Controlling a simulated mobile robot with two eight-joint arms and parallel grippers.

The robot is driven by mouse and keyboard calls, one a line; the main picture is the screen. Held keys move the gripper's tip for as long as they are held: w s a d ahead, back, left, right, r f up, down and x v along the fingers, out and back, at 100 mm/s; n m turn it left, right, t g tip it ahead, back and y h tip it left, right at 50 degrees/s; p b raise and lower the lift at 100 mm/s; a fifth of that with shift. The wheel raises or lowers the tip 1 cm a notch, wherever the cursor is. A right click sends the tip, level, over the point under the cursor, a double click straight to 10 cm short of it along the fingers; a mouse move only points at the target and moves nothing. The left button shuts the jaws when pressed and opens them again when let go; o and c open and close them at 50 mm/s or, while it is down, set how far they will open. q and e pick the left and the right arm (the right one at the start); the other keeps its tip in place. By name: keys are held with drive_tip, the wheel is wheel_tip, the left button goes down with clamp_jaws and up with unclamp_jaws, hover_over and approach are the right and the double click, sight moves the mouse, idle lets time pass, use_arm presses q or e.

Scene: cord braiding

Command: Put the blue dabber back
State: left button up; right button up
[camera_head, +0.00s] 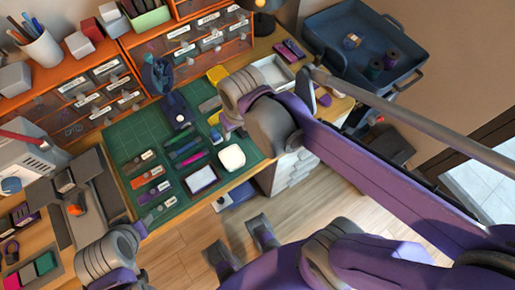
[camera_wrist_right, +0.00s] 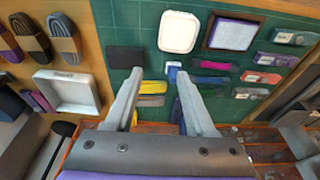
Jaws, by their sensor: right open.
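A small blue piece (camera_head: 215,136), which looks like the blue dabber, is on the green cutting mat (camera_head: 125,146) near the white square pad (camera_head: 231,157). In the wrist view a blue piece (camera_wrist_right: 173,71) shows between the fingertips in the picture, just below the white pad. I cannot see the dabber's full shape.
Orange drawer units (camera_head: 180,40) line the back of the desk. A white tray (camera_head: 272,70) lies right of the mat, and a blue-grey bin (camera_head: 330,28) with spools stands farther right. Dark organizers (camera_head: 100,187) stand at left.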

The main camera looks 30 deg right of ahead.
drive_tip(key=s+d+f+t, duration=0.2)
drive_tip(key=s+f, duration=0.2)
drive_tip(key=s, duration=0.3)
drive_tip(key=shift+s+d+f, duration=0.2)
drive_tip(key=shift+d+f, duration=0.1)
drive_tip(key=shift+s, duration=0.1)
idle(0.9)
